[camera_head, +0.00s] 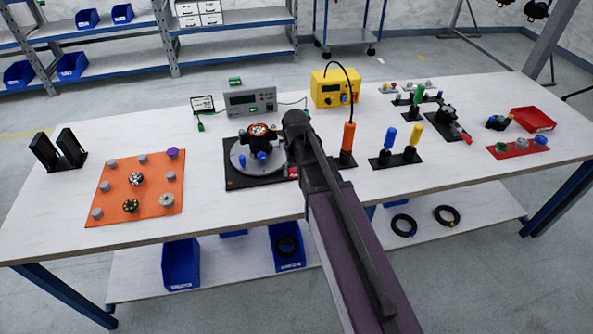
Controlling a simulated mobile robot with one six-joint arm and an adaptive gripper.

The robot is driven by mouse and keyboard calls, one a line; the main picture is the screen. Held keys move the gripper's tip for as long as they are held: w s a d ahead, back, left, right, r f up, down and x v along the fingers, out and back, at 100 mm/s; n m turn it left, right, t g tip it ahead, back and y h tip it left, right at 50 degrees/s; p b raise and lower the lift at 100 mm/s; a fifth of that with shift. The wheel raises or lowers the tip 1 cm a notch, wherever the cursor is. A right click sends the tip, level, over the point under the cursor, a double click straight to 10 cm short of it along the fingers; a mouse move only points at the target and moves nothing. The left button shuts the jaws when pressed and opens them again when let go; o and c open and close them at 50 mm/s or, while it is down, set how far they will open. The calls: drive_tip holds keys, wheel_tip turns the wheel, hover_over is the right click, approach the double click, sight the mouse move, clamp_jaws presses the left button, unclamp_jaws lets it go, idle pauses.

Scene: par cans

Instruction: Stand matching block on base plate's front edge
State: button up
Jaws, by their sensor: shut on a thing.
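A black square plate (236,184) lies on the table near the middle. It bears a grey disc (239,162) and a dark round-topped thing with orange and blue parts (259,134). A small red piece (292,172) shows at the plate's right front, beside my arm; I cannot tell if it is a block or what it rests on. My arm reaches up from the bottom right and ends just right of this plate. It hides my fingers and whatever is between them. I cannot pick out a matching block, nor tell which plate the task means.
An orange board (113,207) with pegs and knobs lies left, near a black stand (62,152). Grey (250,99) and yellow (333,90) instruments stand behind. An orange-handled tool (348,138) stands right of my arm, near blue and yellow handles (413,136). The table's front strip is mostly clear.

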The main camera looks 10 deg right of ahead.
drive_tip(key=shift+w+d+f, duration=0.1)
drive_tip(key=shift+w+d, duration=0.05)
drive_tip(key=shift+w, duration=1.1)
drive_tip(key=shift+w, duration=0.15)
drive_tip(key=shift+w, duration=0.3)
drive_tip(key=shift+w+d+f+b, duration=0.1)
drive_tip(key=shift+w+f+b, duration=0.1)
drive_tip(key=shift+f+b, duration=1.65)
drive_tip(key=shift+b, duration=0.05)
drive_tip(key=shift+f, duration=0.2)
drive_tip(key=o, duration=0.8)
drive_tip(key=shift+r, duration=0.2)
